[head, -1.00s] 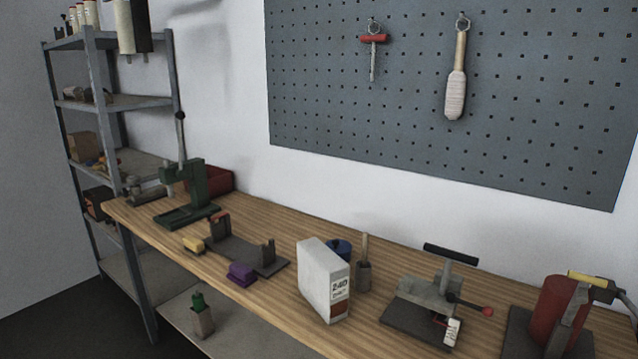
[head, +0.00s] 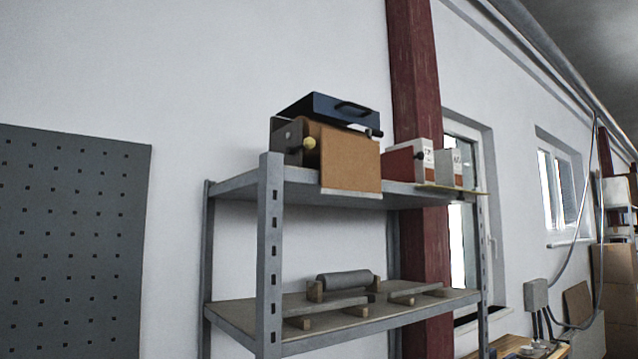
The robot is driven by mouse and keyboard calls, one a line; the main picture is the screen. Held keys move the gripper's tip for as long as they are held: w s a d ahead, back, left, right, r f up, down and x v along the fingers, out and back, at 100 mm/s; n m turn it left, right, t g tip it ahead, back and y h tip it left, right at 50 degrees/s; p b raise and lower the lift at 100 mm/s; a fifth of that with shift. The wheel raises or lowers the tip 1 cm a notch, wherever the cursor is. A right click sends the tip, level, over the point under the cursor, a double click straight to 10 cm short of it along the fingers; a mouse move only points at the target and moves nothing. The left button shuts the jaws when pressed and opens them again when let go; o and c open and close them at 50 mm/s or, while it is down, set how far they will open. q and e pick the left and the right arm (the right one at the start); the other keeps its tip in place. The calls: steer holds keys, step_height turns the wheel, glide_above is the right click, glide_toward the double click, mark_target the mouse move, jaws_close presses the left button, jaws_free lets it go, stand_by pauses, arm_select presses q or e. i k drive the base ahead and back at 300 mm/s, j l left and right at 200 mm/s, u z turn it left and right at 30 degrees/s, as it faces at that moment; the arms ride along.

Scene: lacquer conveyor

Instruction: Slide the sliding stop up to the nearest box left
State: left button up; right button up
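Neither the sliding stop nor a conveyor shows in the head view. On the top shelf of a grey metal rack stand a red and white box (head: 408,160) and a smaller white box (head: 450,168) beside it; I cannot tell whether either is a box the task means. Neither of my grippers is in view.
The metal rack (head: 271,240) stands against the white wall. Its top holds a brown board (head: 350,163) and a dark blue case (head: 328,108); its lower shelf holds a grey roller (head: 344,280). A pegboard (head: 70,240) hangs at left. A wooden surface (head: 505,344) shows at lower right.

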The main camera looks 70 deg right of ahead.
mark_target(397, 165)
steer(key=z, duration=2.85)
